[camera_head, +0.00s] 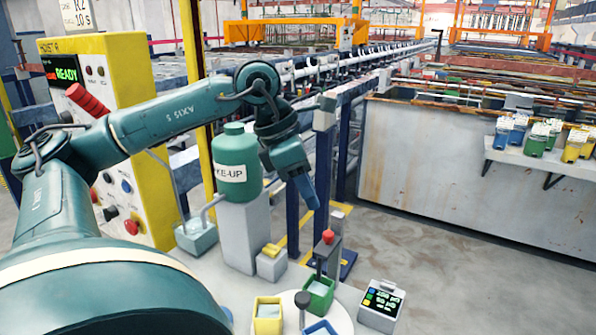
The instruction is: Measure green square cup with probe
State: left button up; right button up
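The green square cup (319,296) stands on the white surface at the bottom centre, with pale liquid inside. A probe with a red top (328,237) stands upright beside a grey post; its dark shaft runs down toward the green cup. I cannot tell whether its tip is in the liquid or behind the rim. A meter (381,304) with a lit dark screen and coloured buttons sits right of the cup. My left gripper (305,192) points down above and behind the probe, apart from it. Its fingers overlap in this view, so their opening is unclear. My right gripper is not in view.
A yellow cup (267,316) and a blue cup (320,328) stand near the green one, around a round white plate. A green make-up jug (238,165) stands on a grey block behind. A shelf (545,160) of coloured containers hangs at right.

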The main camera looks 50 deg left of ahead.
pick_arm(q)
jog(key=shift+v, duration=2.15)
